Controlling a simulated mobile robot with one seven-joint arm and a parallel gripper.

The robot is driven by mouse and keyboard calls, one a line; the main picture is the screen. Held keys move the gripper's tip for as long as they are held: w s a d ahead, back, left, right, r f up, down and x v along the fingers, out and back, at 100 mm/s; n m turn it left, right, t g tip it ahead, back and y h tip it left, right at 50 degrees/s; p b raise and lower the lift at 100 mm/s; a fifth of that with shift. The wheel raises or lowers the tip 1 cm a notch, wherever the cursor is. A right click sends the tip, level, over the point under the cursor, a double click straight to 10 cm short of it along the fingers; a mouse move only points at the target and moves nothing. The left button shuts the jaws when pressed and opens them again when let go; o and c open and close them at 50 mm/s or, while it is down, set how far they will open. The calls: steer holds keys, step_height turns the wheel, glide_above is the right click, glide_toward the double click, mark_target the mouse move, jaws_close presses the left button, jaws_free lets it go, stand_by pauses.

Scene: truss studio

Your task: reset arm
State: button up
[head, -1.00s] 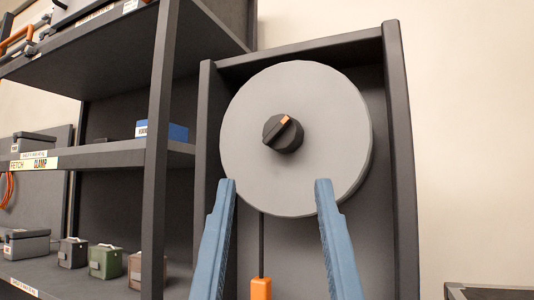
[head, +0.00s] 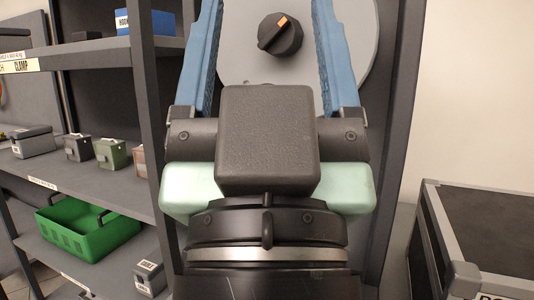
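My gripper (head: 268,20) is in the middle of the head view with its two blue fingers spread wide apart.
A dark shelf unit (head: 95,55) stands at the left with small boxes, a blue box (head: 165,22) and a green basket (head: 88,232). A dark case (head: 485,230) with metal edges stands at the lower right. Bare wall shows above it.

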step_height(320, 180, up, 30)
steer(key=p, duration=2.8)
steer(key=shift+r, duration=0.2)
